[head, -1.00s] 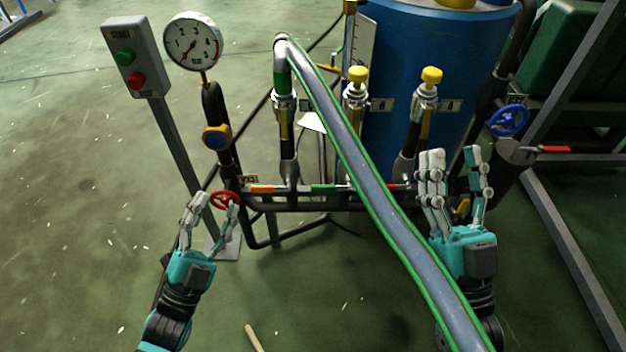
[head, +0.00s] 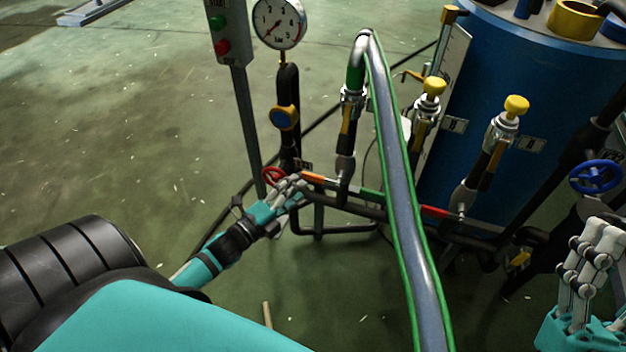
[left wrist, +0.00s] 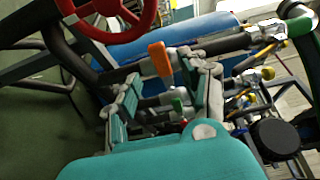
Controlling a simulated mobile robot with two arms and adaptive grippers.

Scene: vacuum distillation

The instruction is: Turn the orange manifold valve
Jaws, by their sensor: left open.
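The orange manifold valve handle (head: 313,178) is a short bar on the dark pipe, between a red handwheel and a green handle. My left gripper (head: 294,186) is beside it, at its left end in the head view. In the left wrist view the orange handle (left wrist: 160,62) stands just beyond the space between the open, empty fingers (left wrist: 165,98). I cannot tell whether a finger touches it. My right gripper (head: 590,262) is at the lower right, open and partly cut off by the frame edge, away from the orange valve.
The red handwheel (head: 272,176) is close beside my left fingers. A green handle (head: 370,193) and a red handle (head: 434,211) follow along the manifold. A thick clear hose (head: 398,190) with green edges hangs in front of it. A blue drum (head: 480,165) stands behind.

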